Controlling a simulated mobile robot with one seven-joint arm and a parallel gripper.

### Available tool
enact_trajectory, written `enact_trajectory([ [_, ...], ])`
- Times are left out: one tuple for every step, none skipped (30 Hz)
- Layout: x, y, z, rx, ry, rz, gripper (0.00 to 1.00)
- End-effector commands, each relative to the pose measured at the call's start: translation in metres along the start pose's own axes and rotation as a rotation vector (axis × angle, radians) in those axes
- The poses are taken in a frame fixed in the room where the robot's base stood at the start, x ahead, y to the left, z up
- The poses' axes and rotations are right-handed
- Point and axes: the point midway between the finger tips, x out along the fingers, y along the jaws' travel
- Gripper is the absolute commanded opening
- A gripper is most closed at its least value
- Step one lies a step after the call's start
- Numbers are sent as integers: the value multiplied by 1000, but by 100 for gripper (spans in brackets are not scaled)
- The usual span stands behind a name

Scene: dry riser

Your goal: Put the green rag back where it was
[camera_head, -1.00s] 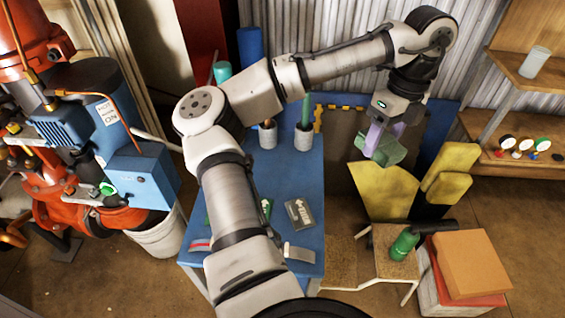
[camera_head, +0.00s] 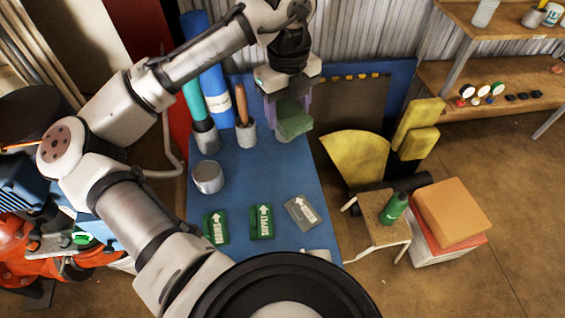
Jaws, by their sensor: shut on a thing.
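The green rag (camera_head: 294,122) is a crumpled cloth held in my gripper (camera_head: 287,108). My gripper points down, with its purple fingers shut on the rag. The rag hangs above the back right part of the blue table (camera_head: 262,180). It appears to be clear of the tabletop, though the exact height is hard to judge. Part of the rag is hidden by the fingers.
A metal can (camera_head: 208,178), two cups with upright tools and several arrow-marked plates, such as the grey plate (camera_head: 302,213), stand or lie on the table. A stool (camera_head: 372,212) with a green bottle (camera_head: 394,208) is at right. The table's middle is clear.

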Motion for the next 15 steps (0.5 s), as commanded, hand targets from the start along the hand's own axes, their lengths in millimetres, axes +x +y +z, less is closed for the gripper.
enact_trajectory([
  [11, 1, 0, -1, 3, 2, 37],
  [19, 1, 0, -1, 3, 4, 37],
  [30, 1, 0, -2, 3, 4, 37],
  [38, 1, 1, -2, 3, 3, 37],
  [46, 1, 1, -2, 3, 4, 37],
  [56, 1, 1, -2, 3, 3, 37],
  [65, 1, 1, -1, 4, 3, 37],
  [73, 1, 2, -1, 4, 4, 37],
  [84, 1, 2, -1, 4, 3, 37],
  [91, 1, 3, -2, 3, 3, 37],
  [99, 1, 2, -1, 3, 3, 37],
  [108, 1, 3, -2, 2, 2, 37],
  [115, 1, 3, -2, 3, 3, 37],
  [120, 0, 4, -2, 2, 2, 37],
  [127, 1, 4, -2, 2, 3, 37],
])
